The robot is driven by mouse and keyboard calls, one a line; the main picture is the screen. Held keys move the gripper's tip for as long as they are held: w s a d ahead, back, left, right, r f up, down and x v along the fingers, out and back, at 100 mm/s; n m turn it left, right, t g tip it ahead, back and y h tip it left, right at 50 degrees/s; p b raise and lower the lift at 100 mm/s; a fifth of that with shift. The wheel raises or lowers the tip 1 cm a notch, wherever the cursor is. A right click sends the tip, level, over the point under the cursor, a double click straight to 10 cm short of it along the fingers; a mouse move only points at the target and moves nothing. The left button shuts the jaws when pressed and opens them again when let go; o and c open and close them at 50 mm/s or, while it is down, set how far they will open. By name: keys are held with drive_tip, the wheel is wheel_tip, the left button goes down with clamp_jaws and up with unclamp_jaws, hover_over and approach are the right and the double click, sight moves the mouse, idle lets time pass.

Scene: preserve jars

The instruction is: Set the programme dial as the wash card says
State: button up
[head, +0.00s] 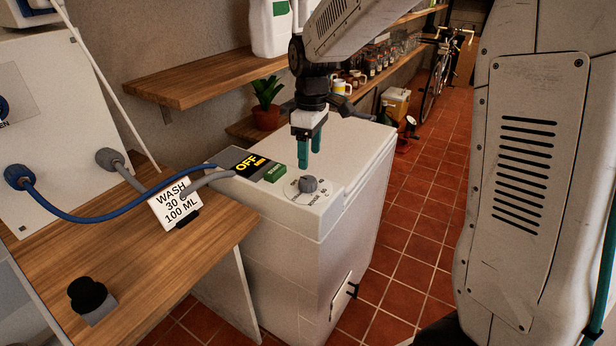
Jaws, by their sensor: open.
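The programme dial (308,185) is a grey knob on a pale round plate on top of the white washing machine (350,160). Marks around it are too small to read fully. The wash card (176,204) stands on the wooden counter and reads "WASH 30 100 ML". A dark display (246,163) on the machine reads "OFF" in yellow, with a green button (275,173) beside it. My gripper (310,158) points down with teal fingers, open and empty, just above and behind the dial, apart from it.
A blue hose (90,219) and a grey hose (140,186) run from the wall panel towards the machine. A potted plant (266,105) and shelves with jars and mugs are behind.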

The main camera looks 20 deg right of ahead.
sight(309, 180)
drive_tip(key=f, duration=0.7)
drive_tip(key=shift+s+a+f, duration=0.15)
drive_tip(key=shift+a+f, duration=0.05)
drive_tip(key=shift+f, duration=0.05)
drive_tip(key=c, duration=1)
